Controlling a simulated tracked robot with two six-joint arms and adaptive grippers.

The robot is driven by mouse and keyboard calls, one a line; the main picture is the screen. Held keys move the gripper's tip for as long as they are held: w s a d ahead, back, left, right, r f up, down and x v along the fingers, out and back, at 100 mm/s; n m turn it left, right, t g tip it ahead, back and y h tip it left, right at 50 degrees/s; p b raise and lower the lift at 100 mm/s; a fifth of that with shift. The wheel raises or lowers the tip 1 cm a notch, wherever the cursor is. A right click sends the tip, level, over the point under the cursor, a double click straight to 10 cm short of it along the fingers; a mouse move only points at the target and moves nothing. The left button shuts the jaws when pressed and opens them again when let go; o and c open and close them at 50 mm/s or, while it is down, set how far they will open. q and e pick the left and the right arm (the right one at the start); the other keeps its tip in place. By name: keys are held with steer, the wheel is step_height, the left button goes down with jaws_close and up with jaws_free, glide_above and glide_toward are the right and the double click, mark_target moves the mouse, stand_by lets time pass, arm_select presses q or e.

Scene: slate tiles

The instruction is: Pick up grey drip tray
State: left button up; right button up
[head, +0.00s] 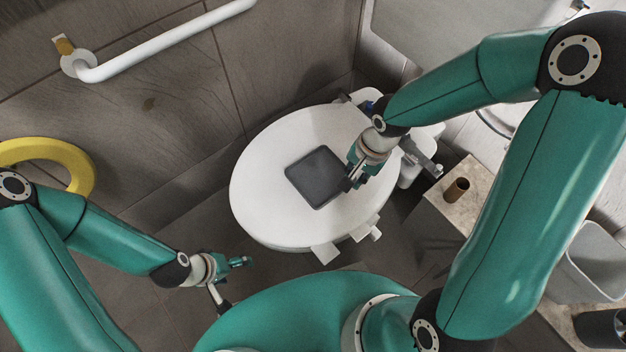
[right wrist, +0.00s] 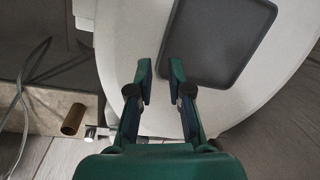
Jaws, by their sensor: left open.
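The grey drip tray (head: 316,177) is a dark, flat, rounded square lying on the white round lid (head: 262,150) of a toilet. It also fills the top of the right wrist view (right wrist: 220,35). My right gripper (head: 349,182) is at the tray's right edge in the head view. In the right wrist view its two fingers (right wrist: 161,82) are apart; one overlaps the tray's edge and the other is over the white lid. Whether they touch the tray is unclear. My left gripper (head: 240,263) is open and empty, low left of the toilet.
A white grab rail (head: 165,42) and a yellow ring (head: 75,160) are at the left wall. A pale bin (head: 595,260) stands at far right.

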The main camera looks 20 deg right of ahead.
steer(key=f+b, duration=0.1)
steer(key=f, duration=0.1)
steer(key=a+f, duration=0.1)
steer(key=f, duration=0.1)
steer(key=shift+s+a+b, duration=0.1)
steer(key=shift+b, duration=0.25)
steer(key=shift+f, duration=0.35)
steer(key=shift+s, duration=0.1)
jaws_close()
